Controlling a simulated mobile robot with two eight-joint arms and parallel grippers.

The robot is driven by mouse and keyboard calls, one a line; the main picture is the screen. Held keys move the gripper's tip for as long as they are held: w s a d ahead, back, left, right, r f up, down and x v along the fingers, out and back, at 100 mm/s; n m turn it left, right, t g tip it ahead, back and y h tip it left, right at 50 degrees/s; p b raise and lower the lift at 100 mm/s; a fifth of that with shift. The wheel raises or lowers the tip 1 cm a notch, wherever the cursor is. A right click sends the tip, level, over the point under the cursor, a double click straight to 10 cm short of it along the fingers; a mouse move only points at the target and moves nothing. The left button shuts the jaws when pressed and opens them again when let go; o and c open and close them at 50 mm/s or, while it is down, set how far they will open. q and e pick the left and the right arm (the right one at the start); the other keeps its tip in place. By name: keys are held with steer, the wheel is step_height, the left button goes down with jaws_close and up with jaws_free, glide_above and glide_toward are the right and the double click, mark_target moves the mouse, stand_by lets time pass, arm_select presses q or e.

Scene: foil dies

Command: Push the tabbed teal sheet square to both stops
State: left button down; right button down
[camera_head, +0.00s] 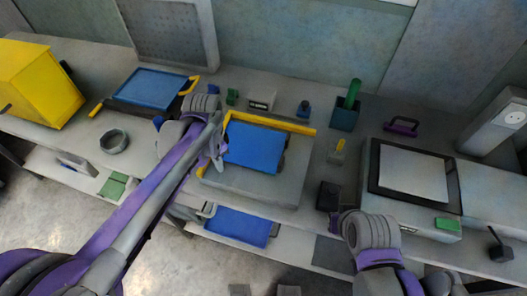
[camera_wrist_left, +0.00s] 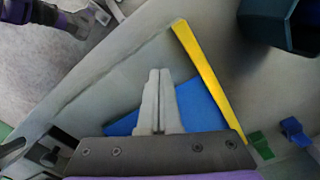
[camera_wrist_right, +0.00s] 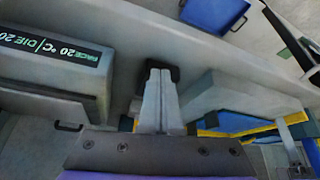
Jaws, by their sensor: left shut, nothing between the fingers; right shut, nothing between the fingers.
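A blue sheet (camera_head: 255,149) lies on a grey block (camera_head: 252,184) in the head view, with a dark strip beside its right edge. I cannot make out its tab. A yellow stop (camera_head: 270,123) runs along its far side and another along its left side, partly behind my arm. My left gripper (camera_head: 217,158) is shut and empty at the sheet's left edge. In the left wrist view its fingers (camera_wrist_left: 159,73) cover part of the blue sheet (camera_wrist_left: 200,106), apart from a yellow stop (camera_wrist_left: 209,80). My right gripper (camera_wrist_right: 160,72) is shut and empty, right of the block.
A second blue sheet (camera_head: 152,88) lies on a tray at the left, and a third (camera_head: 237,226) is below the block. A framed pale plate (camera_head: 413,173) stands at the right. A black box (camera_head: 328,195) sits near my right gripper.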

mark_target(225, 158)
arm_select(q)
steer(key=shift+f+b, duration=0.4)
steer(key=shift+f, duration=0.25)
arm_select(e)
steer(key=shift+s+f, duration=0.15)
steer(key=shift+f, duration=0.35)
arm_select(q)
steer(key=shift+w+r, duration=0.1)
steer(key=shift+w, duration=0.1)
steer(key=shift+w+d, duration=0.3)
steer(key=shift+w, duration=0.65)
steer(key=shift+w+d, duration=0.25)
steer(key=shift+w, duration=0.65)
steer(key=shift+s, duration=0.1)
